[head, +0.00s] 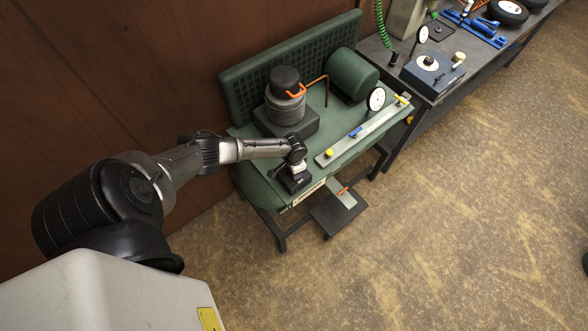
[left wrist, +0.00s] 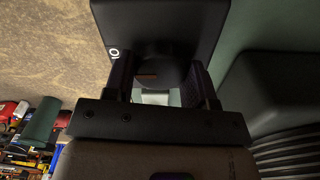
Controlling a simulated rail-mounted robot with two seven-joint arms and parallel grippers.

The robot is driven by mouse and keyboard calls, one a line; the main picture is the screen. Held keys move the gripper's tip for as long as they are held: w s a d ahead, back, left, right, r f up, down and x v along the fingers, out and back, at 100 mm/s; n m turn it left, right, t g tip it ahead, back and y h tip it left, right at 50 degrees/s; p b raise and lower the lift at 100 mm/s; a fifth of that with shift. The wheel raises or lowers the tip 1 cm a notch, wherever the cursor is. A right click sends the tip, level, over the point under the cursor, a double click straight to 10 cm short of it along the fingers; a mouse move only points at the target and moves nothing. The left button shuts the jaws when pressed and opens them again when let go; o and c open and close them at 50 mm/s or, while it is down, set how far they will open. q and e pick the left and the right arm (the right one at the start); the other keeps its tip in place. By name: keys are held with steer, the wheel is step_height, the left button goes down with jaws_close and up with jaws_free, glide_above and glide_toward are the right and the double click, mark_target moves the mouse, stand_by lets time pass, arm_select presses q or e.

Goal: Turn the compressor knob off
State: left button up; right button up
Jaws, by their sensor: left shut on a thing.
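The compressor stands on a green bench (head: 340,157), with a green tank (head: 352,73) and a dark, ribbed pump (head: 285,100). At the bench's near left corner is a black switch box (head: 295,183), with white marks on it in the left wrist view (left wrist: 190,22). The dark round knob (left wrist: 152,66) is on the box face, with a short tan line on it. My left gripper (head: 298,168) is at the box, its two fingers on either side of the knob, shut on it. In the head view the knob is hidden by the gripper. My right gripper is not in view.
A dial gauge (head: 376,98) and a pale strip with yellow and blue fittings (head: 360,132) are on the bench's right. A pedal with an orange part (head: 343,192) is below. A second workbench (head: 440,85) adjoins at upper right.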

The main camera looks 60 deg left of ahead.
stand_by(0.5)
arm_select(q)
steer(key=o, duration=0.9)
steer(key=shift+r, duration=0.3)
step_height(320, 180, up, 13)
steer(key=shift+r, duration=0.1)
stand_by(0.4)
